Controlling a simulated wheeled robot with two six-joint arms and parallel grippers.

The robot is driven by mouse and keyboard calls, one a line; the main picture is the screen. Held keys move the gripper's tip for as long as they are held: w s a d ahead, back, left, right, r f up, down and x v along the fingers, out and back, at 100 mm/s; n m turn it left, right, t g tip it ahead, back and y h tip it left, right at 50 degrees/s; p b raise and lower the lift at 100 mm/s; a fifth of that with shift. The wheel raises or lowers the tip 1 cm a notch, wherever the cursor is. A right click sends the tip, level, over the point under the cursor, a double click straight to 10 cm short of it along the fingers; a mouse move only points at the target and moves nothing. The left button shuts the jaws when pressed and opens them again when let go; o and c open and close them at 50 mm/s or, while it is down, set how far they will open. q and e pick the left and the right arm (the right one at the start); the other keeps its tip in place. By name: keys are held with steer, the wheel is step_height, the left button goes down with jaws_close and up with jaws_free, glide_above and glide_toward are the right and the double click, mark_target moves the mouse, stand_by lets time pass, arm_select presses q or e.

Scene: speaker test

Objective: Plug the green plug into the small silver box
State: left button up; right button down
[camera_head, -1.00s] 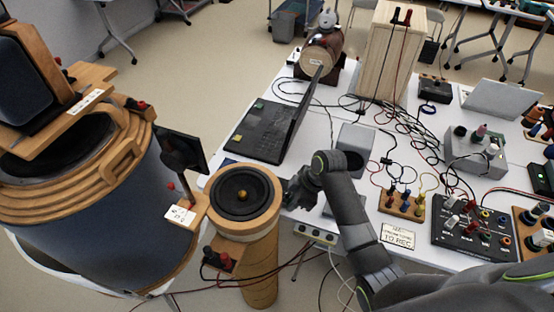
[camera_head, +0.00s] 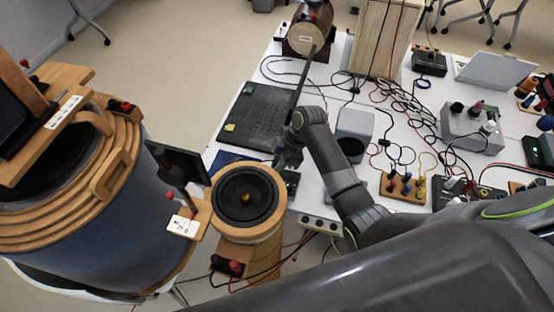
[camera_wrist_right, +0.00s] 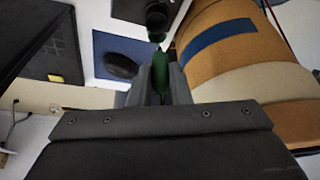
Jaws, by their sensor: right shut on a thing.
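My right gripper (camera_head: 288,158) is over the near edge of the table, between the laptop and the round wooden speaker. In the right wrist view its fingers (camera_wrist_right: 158,85) are shut on the green plug (camera_wrist_right: 160,72), which points away from the wrist. The plug is too small to make out in the head view. A grey metal box (camera_head: 472,128) with several knobs or posts stands at the right of the table, well apart from the gripper. I cannot tell whether it is the small silver box. My left gripper is not in view.
A laptop (camera_head: 262,118) lies left of the gripper. The wooden speaker (camera_head: 247,195) stands just below it in the picture. A grey speaker (camera_head: 354,130) and tangled cables (camera_head: 400,105) are to the right. A black mouse (camera_wrist_right: 121,67) shows in the wrist view.

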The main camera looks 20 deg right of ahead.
step_height(320, 180, down, 3)
steer(key=b, duration=0.2)
steer(key=shift+w+r+b, duration=0.1)
steer(key=shift+b, duration=0.25)
steer(key=shift+f, duration=0.45)
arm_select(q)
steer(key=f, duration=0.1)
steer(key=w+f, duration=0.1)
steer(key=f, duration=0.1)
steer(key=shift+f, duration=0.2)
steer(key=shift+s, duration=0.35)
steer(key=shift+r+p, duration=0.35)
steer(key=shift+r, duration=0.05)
arm_select(e)
steer(key=shift+d+f, duration=0.2)
arm_select(q)
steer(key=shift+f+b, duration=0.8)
steer(key=shift+b, duration=0.05)
arm_select(e)
steer(key=shift+f, duration=1.3)
